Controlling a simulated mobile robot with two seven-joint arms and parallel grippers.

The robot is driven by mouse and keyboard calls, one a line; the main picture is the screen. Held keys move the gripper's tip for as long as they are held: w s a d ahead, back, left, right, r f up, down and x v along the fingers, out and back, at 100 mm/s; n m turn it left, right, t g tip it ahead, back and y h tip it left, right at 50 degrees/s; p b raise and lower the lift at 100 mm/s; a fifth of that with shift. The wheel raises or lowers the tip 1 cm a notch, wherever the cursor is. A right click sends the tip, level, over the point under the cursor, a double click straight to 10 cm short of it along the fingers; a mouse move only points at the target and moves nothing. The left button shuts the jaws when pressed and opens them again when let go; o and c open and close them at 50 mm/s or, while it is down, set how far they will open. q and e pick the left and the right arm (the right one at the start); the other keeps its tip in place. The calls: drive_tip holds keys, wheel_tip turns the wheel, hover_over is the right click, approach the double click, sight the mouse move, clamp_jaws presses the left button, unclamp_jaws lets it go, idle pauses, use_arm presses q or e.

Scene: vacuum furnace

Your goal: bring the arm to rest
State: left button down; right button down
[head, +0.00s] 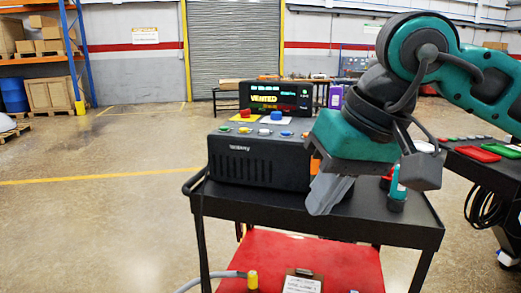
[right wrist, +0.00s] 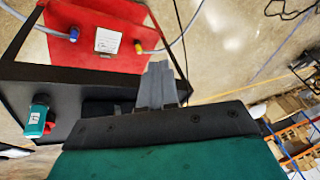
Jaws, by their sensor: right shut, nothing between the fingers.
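My right arm, teal and dark grey, comes in from the right in the head view. Its right gripper (head: 322,200) is shut and empty, pointing down over the top of the black cart (head: 395,228). In the right wrist view the shut grey fingers (right wrist: 157,85) point past the cart's edge toward the red lower shelf. I cannot tell whether the fingertips touch the cart. My left gripper is not in view.
A black control box (head: 258,160) with coloured buttons stands left of my gripper, a display reading VENTED (head: 275,97) behind it. A teal bottle (head: 398,188) stands close on the right. The red lower shelf (head: 340,262) holds a clipboard (head: 302,284). Open floor (head: 90,220) lies left.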

drive_tip(key=s+a+f+m+g+y, duration=0.1)
drive_tip(key=s+a+m+g+y, duration=0.3)
drive_tip(key=a+m+y, duration=0.15)
drive_tip(key=s+a+m+g+y, duration=0.4)
drive_tip(key=a+m+y, duration=0.1)
drive_tip(key=a+y, duration=0.15)
drive_tip(key=w+d+f+m+t+y, duration=0.1)
drive_tip(key=w+m+t+y, duration=0.4)
drive_tip(key=m, duration=0.7)
drive_tip(key=w+d+f+m+t+y, duration=0.1)
drive_tip(key=w+d+m+t+y, duration=0.15)
drive_tip(key=m+t, duration=0.65)
drive_tip(key=w+d+f+m+t+h, duration=0.4)
drive_tip(key=f+m+h, duration=0.4)
drive_tip(key=m, duration=0.6)
drive_tip(key=w+d+f+m+t+h, duration=0.1)
drive_tip(key=d+f+m+t+h, duration=0.45)
drive_tip(key=f+m, duration=0.6)
drive_tip(key=s+d+f+m+g+h, duration=0.3)
drive_tip(key=s+f+m, duration=0.4)
drive_tip(key=f, duration=0.4)
drive_tip(key=s+d+f+m+g+h, duration=0.4)
drive_tip(key=s+f+m, duration=0.3)
drive_tip(key=f+m, duration=0.2)
drive_tip(key=shift+s+d+f+h, duration=0.2)
drive_tip(key=shift+d+f+h, duration=0.1)
drive_tip(key=shift+d+f, duration=0.55)
